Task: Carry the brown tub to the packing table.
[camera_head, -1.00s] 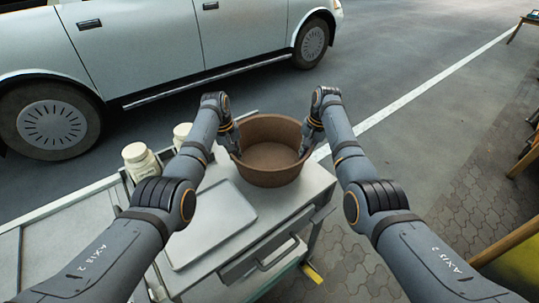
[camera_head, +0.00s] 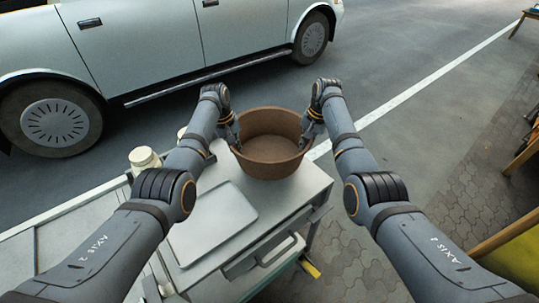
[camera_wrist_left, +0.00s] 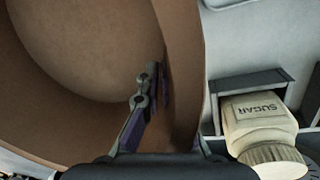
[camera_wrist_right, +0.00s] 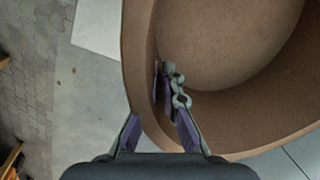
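The brown tub (camera_head: 268,165) is a round, open, empty-looking bowl, held between my two grippers over the far end of a grey-white cabinet top (camera_head: 300,200). I cannot tell exactly how far its base is above the surface. My left gripper (camera_head: 234,143) is shut on the tub's left wall, with a finger inside the rim; the wall also shows in the left wrist view (camera_wrist_left: 185,70). My right gripper (camera_head: 306,140) is shut on the right wall, which shows between its fingers in the right wrist view (camera_wrist_right: 137,60). I cannot tell which table is the packing table.
A cream jar labelled SUGAR (camera_wrist_left: 260,125) stands beside the tub on the left. A grey flat panel (camera_head: 213,222) lies on the cabinet top. A pale car (camera_head: 180,45) is parked behind. A small table (camera_head: 525,18) stands far right, past open paving. Wooden furniture is near right.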

